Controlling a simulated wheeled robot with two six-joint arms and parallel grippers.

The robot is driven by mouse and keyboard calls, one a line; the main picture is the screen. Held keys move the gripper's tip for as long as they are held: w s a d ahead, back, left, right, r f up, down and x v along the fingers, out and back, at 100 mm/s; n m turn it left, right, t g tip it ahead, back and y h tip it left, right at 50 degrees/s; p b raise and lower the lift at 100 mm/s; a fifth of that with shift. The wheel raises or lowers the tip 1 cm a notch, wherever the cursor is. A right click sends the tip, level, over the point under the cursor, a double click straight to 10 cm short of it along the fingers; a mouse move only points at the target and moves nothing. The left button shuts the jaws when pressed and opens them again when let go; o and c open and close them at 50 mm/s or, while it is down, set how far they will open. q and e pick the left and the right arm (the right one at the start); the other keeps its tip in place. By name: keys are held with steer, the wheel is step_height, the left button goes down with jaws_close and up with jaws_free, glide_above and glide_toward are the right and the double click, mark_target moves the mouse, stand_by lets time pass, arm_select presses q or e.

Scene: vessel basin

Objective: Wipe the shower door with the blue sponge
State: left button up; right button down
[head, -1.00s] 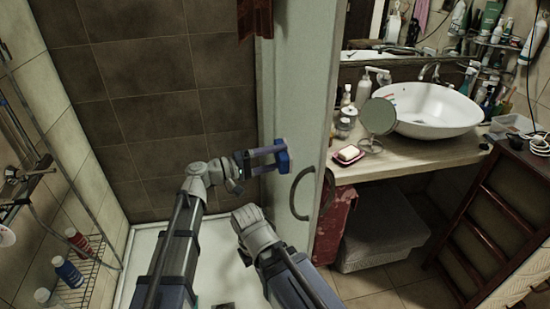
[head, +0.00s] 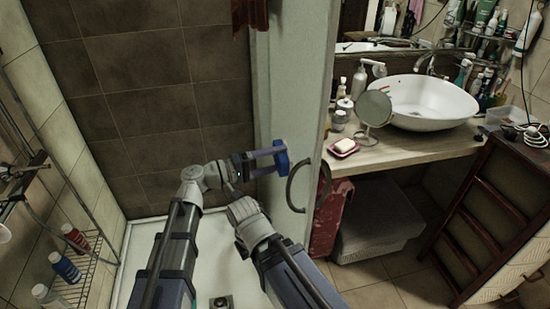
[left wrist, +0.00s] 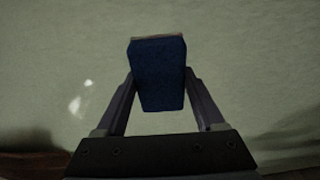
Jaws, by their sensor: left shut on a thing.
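The shower door (head: 300,80) is a tall pale green panel standing upright in the middle of the head view, with a curved dark handle (head: 296,191). The blue sponge (head: 282,155) is at the door's surface, left of the handle. My left gripper (head: 272,160) is shut on the sponge from the left. In the left wrist view the blue sponge (left wrist: 157,75) sits between the two fingers, with the pale door (left wrist: 240,50) filling the background. Whether it touches the door is hard to tell. My right arm is low in the centre; its fingers cannot be made out.
A wire rack with several bottles (head: 66,267) hangs on the left wall. The white shower tray (head: 215,262) lies below my arms. Right of the door are a counter (head: 390,152) with a white basin (head: 430,102), a round mirror (head: 374,108) and a soap dish (head: 344,147).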

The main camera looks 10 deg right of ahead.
arm_select(q)
steer(key=shift+w, duration=0.15)
steer(key=shift+w, duration=1.95)
steer(key=shift+s+a, duration=0.1)
steer(key=shift+a, duration=2.95)
steer(key=shift+a, duration=1.5)
